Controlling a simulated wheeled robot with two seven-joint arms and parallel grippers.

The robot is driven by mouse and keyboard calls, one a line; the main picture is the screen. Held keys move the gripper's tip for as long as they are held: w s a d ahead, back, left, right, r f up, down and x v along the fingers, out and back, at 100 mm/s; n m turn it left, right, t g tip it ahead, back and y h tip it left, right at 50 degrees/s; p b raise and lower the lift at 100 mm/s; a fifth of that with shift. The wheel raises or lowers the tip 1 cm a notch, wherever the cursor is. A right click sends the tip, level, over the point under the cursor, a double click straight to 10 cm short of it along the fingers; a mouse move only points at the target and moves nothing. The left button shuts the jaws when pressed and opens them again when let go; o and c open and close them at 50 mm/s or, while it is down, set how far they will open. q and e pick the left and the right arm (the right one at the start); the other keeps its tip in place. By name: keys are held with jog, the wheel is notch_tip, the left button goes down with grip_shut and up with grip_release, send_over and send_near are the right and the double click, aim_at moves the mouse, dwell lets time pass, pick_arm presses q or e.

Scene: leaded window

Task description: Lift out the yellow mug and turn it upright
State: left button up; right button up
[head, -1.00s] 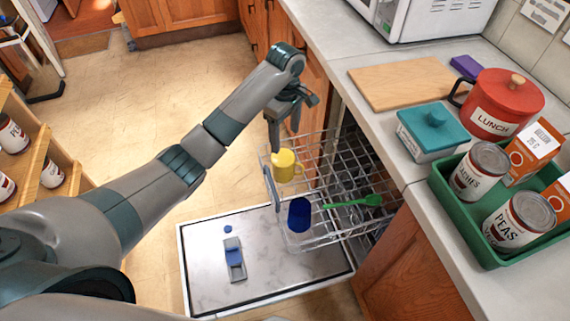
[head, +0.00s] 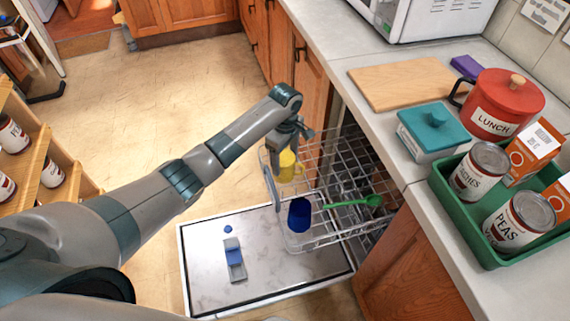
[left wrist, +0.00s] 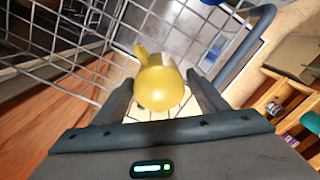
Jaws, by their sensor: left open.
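The yellow mug (head: 287,166) stands bottom up in the wire dishwasher rack (head: 331,239), near the rack's far left corner. In the left wrist view the mug's round yellow base (left wrist: 159,90) faces the camera, with its handle (left wrist: 141,54) pointing up and slightly left in the picture. My left gripper (head: 286,150) is open, directly above the mug and pointing down. In the left wrist view its fingers lie on either side of the mug's near edge, with gaps to it. My right gripper is not in view.
A blue cup (head: 299,214) and a green spoon (head: 356,201) are in the rack near the mug. The open dishwasher door (head: 290,268) lies below. The counter (head: 375,140) is at the right, holding a cutting board (head: 408,84) and a green tray (head: 477,248).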

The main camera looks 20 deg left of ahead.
pick_arm(q)
jog(key=shift+f, duration=0.1)
jog(key=shift+w+a+f, duration=0.15)
jog(key=shift+f, duration=1.1)
jog(key=shift+w+a+f, duration=0.1)
jog(key=shift+f, duration=1.15)
jog(key=c, duration=1)
